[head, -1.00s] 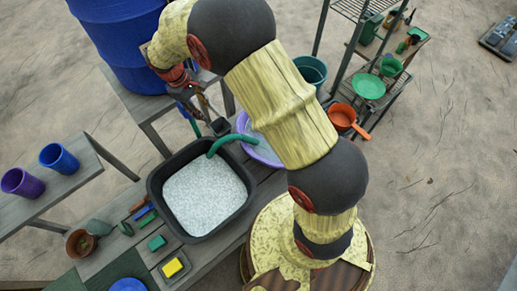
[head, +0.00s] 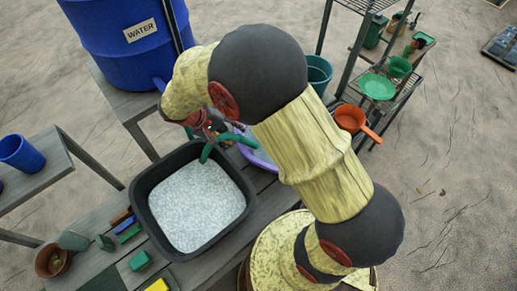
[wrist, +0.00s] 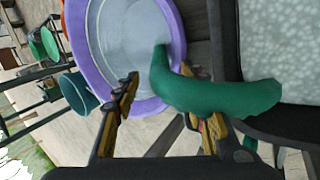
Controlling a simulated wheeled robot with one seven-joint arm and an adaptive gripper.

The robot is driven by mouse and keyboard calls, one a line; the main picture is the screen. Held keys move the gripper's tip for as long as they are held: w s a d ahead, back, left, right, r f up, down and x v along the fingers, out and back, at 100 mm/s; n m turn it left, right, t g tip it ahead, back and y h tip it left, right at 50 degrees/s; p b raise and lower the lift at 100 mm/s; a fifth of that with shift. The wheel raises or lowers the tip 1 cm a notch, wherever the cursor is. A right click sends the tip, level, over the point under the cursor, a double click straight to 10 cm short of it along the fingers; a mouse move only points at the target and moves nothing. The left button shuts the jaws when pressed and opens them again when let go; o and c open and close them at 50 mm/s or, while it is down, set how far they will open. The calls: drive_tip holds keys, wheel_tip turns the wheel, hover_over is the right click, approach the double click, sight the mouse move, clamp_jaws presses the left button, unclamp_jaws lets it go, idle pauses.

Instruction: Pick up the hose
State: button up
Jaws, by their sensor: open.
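The green hose (head: 208,151) arches over the rim of the black tub (head: 143,199). In the wrist view the hose (wrist: 225,97) bends from over the tub toward the purple basin (wrist: 178,25). My gripper (wrist: 160,77) is open, with one finger on each side of the hose's left end. The hose crosses the right finger and hides its middle part. The left finger is clear of the hose by a gap. In the head view my arm hides most of the gripper.
The tub holds pale grey granular material. A blue water barrel (head: 110,40) stands behind my wrist. A metal shelf (head: 342,55) with green dishes and an orange pan (head: 349,118) stands at right. Small coloured blocks and a pot (head: 52,261) lie left of the tub.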

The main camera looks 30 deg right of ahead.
drive_tip(key=shift+s+b+x, duration=0.2)
drive_tip(key=shift+b+x, duration=0.4)
drive_tip(key=shift+x, duration=2.6)
drive_tip(key=shift+c, duration=0.9)
clamp_jaws()
